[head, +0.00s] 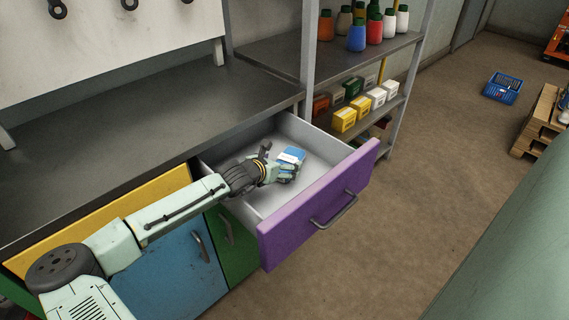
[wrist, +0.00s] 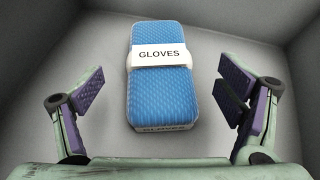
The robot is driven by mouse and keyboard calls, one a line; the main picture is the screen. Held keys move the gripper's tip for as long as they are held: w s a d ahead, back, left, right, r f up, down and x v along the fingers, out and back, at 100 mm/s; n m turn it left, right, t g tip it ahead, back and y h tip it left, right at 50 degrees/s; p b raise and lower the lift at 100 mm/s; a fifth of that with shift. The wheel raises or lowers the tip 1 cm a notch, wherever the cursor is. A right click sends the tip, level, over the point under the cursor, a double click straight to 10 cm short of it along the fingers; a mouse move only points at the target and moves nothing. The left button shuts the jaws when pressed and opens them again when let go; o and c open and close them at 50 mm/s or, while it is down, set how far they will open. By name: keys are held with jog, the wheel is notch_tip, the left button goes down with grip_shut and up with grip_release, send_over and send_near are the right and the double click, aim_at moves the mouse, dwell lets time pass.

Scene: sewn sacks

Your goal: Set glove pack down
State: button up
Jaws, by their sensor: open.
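The glove pack (head: 291,156) is blue with a white band. In the wrist view the glove pack (wrist: 162,95) lies flat on the grey drawer floor, its band reading GLOVES. My gripper (head: 282,168) reaches down into the open purple-fronted drawer (head: 318,218). The pack is not held. In the head view the fingers partly hide the pack.
The drawer floor (wrist: 55,110) around the pack looks bare. A dark worktop (head: 130,125) lies behind and left of the drawer. Shelves with bottles (head: 357,35) and small boxes (head: 345,118) stand beyond it. A blue crate (head: 502,88) sits on the open floor at right.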

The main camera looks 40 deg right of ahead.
jog(key=b+v, duration=0.1)
jog(key=v, duration=0.3)
jog(key=shift+a, duration=0.15)
jog(key=shift+r, duration=0.1)
